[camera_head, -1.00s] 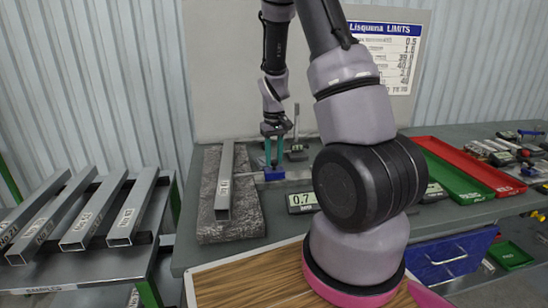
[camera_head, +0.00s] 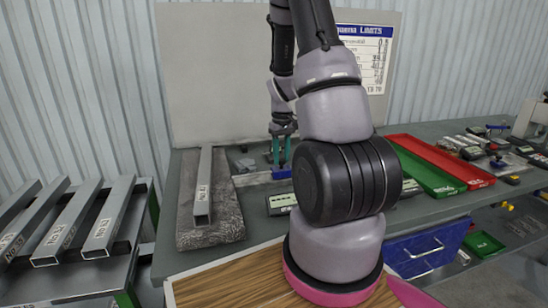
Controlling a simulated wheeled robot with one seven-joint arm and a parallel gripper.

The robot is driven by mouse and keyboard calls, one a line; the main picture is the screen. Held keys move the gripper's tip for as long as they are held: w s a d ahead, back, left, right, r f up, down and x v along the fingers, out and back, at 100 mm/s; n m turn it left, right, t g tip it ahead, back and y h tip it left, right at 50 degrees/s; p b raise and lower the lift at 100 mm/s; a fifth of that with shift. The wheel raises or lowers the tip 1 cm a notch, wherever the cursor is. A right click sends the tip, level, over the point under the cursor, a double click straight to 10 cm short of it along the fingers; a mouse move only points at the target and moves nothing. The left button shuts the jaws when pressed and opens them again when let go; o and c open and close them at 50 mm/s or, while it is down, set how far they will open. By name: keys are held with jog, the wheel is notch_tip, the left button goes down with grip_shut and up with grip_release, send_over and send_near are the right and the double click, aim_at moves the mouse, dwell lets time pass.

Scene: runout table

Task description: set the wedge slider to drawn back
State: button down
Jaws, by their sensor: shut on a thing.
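The part I take for the wedge slider shows as a small blue block (camera_head: 283,174) at the back of the table, right of the grey stone slab. A thin pale strip (camera_head: 252,178) extends from it to the left, towards the slab. My gripper (camera_head: 281,166) reaches down from above with its two teal fingers shut on the blue block. My own arm hides the area to the right of the block, and the fingers cover part of it.
A square metal tube (camera_head: 203,190) lies on the stone slab (camera_head: 225,222). A display (camera_head: 280,203) stands in front of the block. Sample tubes (camera_head: 108,220) lie on a rack at left. Green (camera_head: 430,175) and red (camera_head: 447,160) trays are at right.

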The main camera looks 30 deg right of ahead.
aim_at(283, 160)
jog(key=shift+d+r, duration=0.1)
jog(key=shift+d, duration=0.15)
jog(key=c, duration=0.5)
grip_release()
notch_tip(283, 160, up, 11)
jog(key=shift+f, duration=0.15)
jog(key=s+a+r+m+t, duration=0.1)
jog(key=s+a+r+t, duration=0.1)
jog(key=s+a+r, duration=0.4)
jog(key=s+a+r+m+t+y, duration=0.1)
jog(key=s+a+r+m+t, duration=0.1)
jog(key=s+a+r, duration=0.4)
jog(key=s+a+r+m+t+y, duration=0.1)
jog(key=s+a+r+t, duration=0.2)
jog(key=s+a+r, duration=0.3)
jog(key=shift+s+a+r, duration=0.1)
jog(key=shift+s+r, duration=0.15)
jog(key=shift+r, duration=0.5)
jog(key=shift+s+a+r, duration=0.1)
jog(key=shift+s+r, duration=0.15)
jog(key=shift+r, duration=0.45)
